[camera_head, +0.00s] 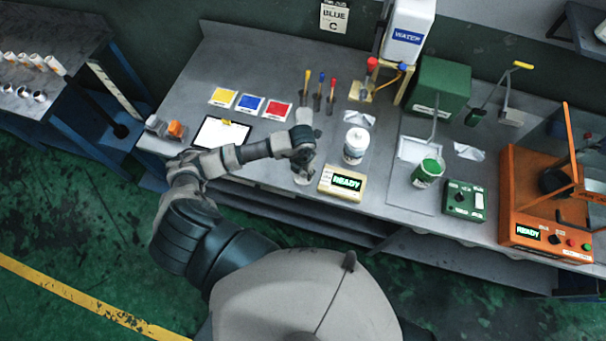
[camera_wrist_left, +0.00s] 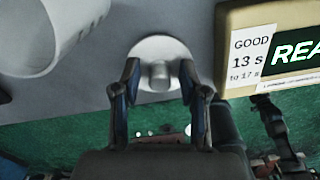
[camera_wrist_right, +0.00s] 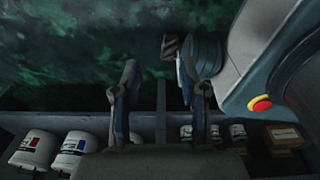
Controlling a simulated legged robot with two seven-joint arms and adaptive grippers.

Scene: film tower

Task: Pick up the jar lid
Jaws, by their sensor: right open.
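The jar lid (camera_wrist_left: 158,48) is a white disc with a raised round knob, lying on the grey bench in the left wrist view. My left gripper (camera_wrist_left: 160,72) is open, with one finger on each side of the knob and gaps showing between. In the head view the left gripper (camera_head: 303,168) points down beside the yellow READY box and mostly hides the lid. A white jar (camera_head: 356,146) stands on the bench to the right of the gripper. My right gripper (camera_wrist_right: 157,78) is open and empty, away from the bench top.
The yellow READY box (camera_head: 341,184) stands close on the right of the lid. A white container (camera_wrist_left: 45,35) is near on the left in the left wrist view. Colour cards (camera_head: 250,103) lie behind. The right wrist view shows floor, a red button (camera_wrist_right: 261,103) and shelved containers (camera_wrist_right: 75,150).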

